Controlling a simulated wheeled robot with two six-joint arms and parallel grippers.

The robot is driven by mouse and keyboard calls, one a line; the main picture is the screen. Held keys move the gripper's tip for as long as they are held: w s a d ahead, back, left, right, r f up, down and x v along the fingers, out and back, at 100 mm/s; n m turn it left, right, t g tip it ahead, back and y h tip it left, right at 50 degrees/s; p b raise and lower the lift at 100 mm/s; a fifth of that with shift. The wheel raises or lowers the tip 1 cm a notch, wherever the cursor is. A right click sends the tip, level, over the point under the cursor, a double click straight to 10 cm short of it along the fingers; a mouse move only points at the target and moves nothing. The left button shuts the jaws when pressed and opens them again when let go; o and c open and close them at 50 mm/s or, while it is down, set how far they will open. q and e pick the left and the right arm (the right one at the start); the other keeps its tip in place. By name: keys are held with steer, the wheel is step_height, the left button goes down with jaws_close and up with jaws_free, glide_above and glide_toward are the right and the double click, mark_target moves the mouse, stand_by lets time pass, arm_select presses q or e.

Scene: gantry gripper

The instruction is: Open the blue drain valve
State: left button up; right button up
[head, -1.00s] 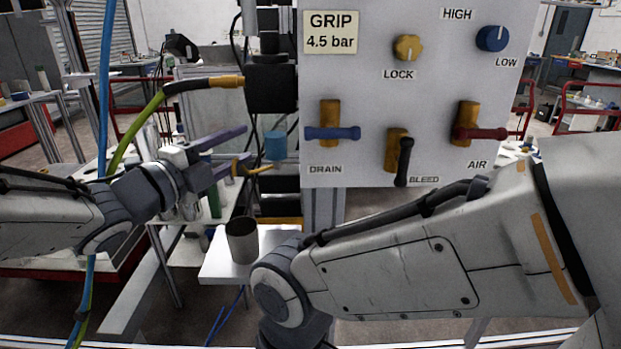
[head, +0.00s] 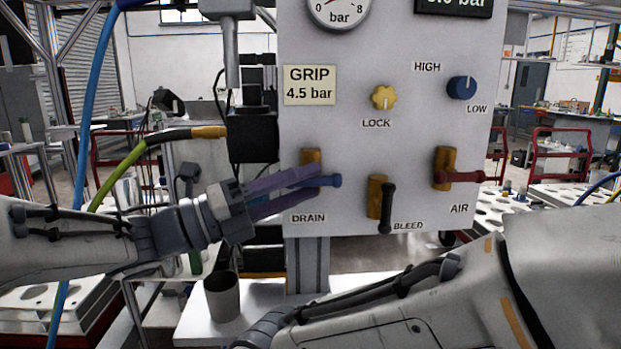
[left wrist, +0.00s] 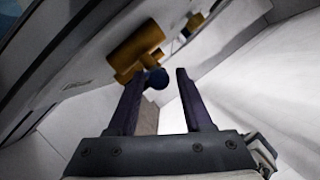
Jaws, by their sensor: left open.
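The drain valve has a brass body (head: 311,157) and a blue lever (head: 333,181) that lies level, its knob end to the right, above the DRAIN label (head: 308,218) on the grey panel. My left gripper (head: 314,181) is open, its purple-grey fingers reaching in from the left over the lever. They hide much of the lever. In the left wrist view the lever's dark blue end (left wrist: 157,78) shows between the fingertips, closer to the left finger, with the brass body (left wrist: 137,50) beyond. I cannot tell whether a finger touches it. My right gripper is out of view.
The panel also bears a black bleed lever (head: 386,208) pointing down, a red air lever (head: 464,177), a yellow lock knob (head: 383,97) and a blue high-low knob (head: 461,87). A grey cup (head: 222,297) stands on a white shelf (head: 260,312) below.

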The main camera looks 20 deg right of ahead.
arm_select(q)
steer(key=shift+x, duration=0.85)
